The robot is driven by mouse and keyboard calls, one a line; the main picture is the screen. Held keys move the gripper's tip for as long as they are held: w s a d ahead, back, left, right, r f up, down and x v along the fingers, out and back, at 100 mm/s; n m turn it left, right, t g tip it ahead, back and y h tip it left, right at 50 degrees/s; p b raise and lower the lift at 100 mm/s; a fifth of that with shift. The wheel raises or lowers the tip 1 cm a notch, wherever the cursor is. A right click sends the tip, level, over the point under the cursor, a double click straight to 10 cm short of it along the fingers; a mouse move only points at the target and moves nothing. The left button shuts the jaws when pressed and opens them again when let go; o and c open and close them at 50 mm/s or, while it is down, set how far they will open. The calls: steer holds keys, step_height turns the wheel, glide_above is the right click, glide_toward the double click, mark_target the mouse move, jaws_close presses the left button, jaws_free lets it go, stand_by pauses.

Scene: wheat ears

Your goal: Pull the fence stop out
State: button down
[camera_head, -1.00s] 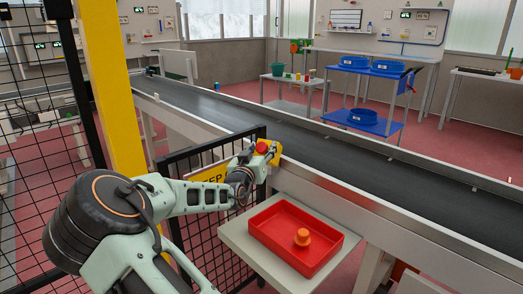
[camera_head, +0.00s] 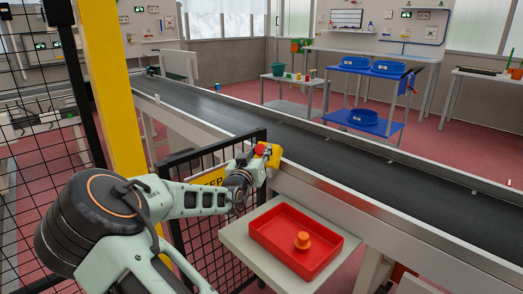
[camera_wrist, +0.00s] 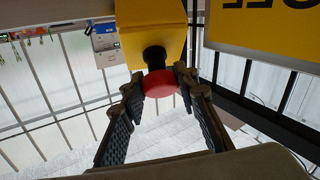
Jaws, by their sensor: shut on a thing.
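The fence stop is a round red knob (camera_wrist: 160,82) on a black neck, in front of a yellow box (camera_wrist: 152,45). In the wrist view my gripper (camera_wrist: 162,86) has one finger on each side of the red knob and is shut on it. In the head view the yellow box (camera_head: 272,155) sits at the top corner of the black mesh fence, beside the conveyor. My gripper (camera_head: 258,158) reaches it from the lower left and covers most of the red knob.
The dark conveyor (camera_head: 330,152) runs behind the box. A red tray (camera_head: 270,254) with an orange knob-like piece (camera_head: 302,240) stands on a grey table (camera_head: 238,235) to the lower right. A yellow post (camera_head: 110,90) and mesh fence (camera_head: 35,100) stand left. A yellow sign (camera_wrist: 265,28) is close by.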

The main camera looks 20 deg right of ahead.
steer(key=c, duration=1.5)
jaws_free()
steer(key=shift+s+a+r, duration=0.1)
steer(key=shift+a, duration=0.05)
steer(key=shift+o, duration=0.2)
steer(key=v, duration=1.2)
